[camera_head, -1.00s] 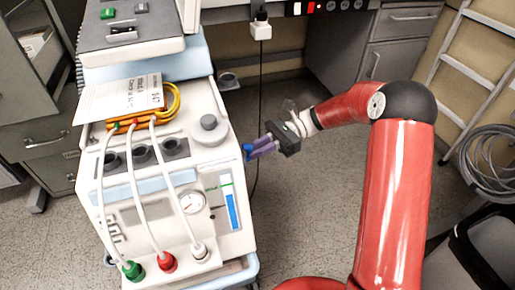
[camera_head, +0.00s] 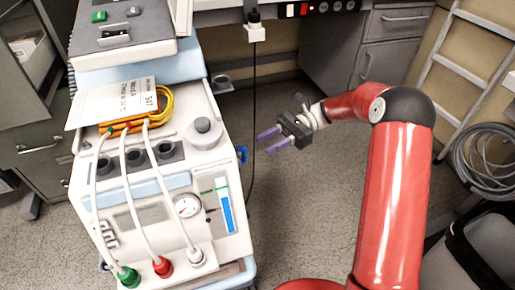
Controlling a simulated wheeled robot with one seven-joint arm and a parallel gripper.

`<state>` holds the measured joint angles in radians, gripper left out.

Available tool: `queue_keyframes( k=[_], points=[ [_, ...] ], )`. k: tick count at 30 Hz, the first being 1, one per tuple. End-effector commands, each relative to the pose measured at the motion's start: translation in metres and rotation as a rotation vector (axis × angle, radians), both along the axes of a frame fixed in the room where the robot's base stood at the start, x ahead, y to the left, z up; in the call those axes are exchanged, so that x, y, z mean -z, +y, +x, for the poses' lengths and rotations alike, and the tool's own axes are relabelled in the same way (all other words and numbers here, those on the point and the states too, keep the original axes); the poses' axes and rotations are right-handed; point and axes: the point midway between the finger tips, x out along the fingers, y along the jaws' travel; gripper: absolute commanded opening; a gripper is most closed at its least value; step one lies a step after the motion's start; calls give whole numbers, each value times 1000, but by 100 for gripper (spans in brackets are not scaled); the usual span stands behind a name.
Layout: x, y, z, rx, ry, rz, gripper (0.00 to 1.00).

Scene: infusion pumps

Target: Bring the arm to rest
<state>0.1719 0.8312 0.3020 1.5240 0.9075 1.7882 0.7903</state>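My gripper (camera_head: 268,141) is at the end of my red arm, in the middle of the view. Its two purple fingers are apart, with nothing between them. It points left toward the white medical machine (camera_head: 225,165). A small blue knob (camera_head: 242,154) sits on the machine's right side, a short gap to the left of the fingertips. The fingers do not touch it.
The machine carries hoses with green (camera_head: 128,277), red (camera_head: 162,266) and white ends, and a paper sign (camera_head: 115,104) on top. Grey drawers (camera_head: 398,50) stand behind. A ladder (camera_head: 455,75) and coiled hose (camera_head: 487,160) are at right. The floor around my gripper is clear.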

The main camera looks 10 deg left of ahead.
Motion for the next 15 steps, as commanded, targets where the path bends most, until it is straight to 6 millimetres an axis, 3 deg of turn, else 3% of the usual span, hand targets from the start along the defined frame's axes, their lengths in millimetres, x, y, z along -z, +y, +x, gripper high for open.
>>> queue_keyframes(
  k=[6,15],
  points=[
    [-2,-17,13,0,1,1,36],
    [-2,-18,13,-1,1,1,36]
  ],
)
